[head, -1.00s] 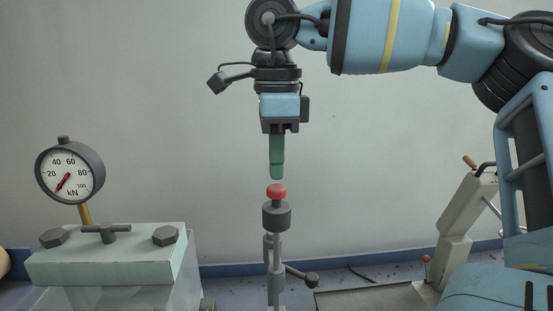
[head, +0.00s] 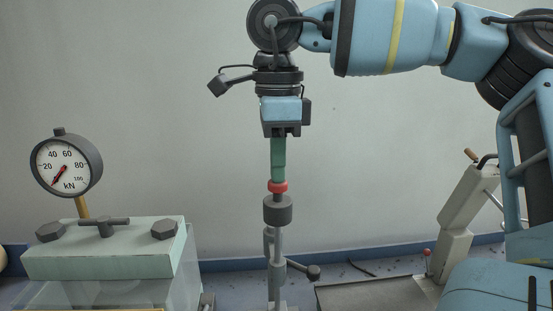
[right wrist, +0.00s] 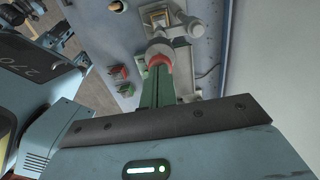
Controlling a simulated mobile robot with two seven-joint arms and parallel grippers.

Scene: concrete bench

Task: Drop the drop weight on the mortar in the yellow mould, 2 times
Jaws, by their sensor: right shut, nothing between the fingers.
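The drop weight (head: 277,212) is a dark grey cylinder with a red knob (head: 278,188) on top, upright on a thin grey stand (head: 276,262). My right gripper (head: 278,180) points straight down with its green fingers shut and empty. Its tips are at the knob's top; I cannot tell whether they touch it. In the right wrist view the red knob (right wrist: 159,58) shows just beyond the fingertips (right wrist: 159,74). My left gripper is not in view.
A press with a kN gauge (head: 66,165) and pale green head (head: 105,252) stands at the left. A grey tray (head: 375,296) and a pale lever device (head: 462,215) are at the right. Small red and green blocks (right wrist: 122,82) show in the right wrist view.

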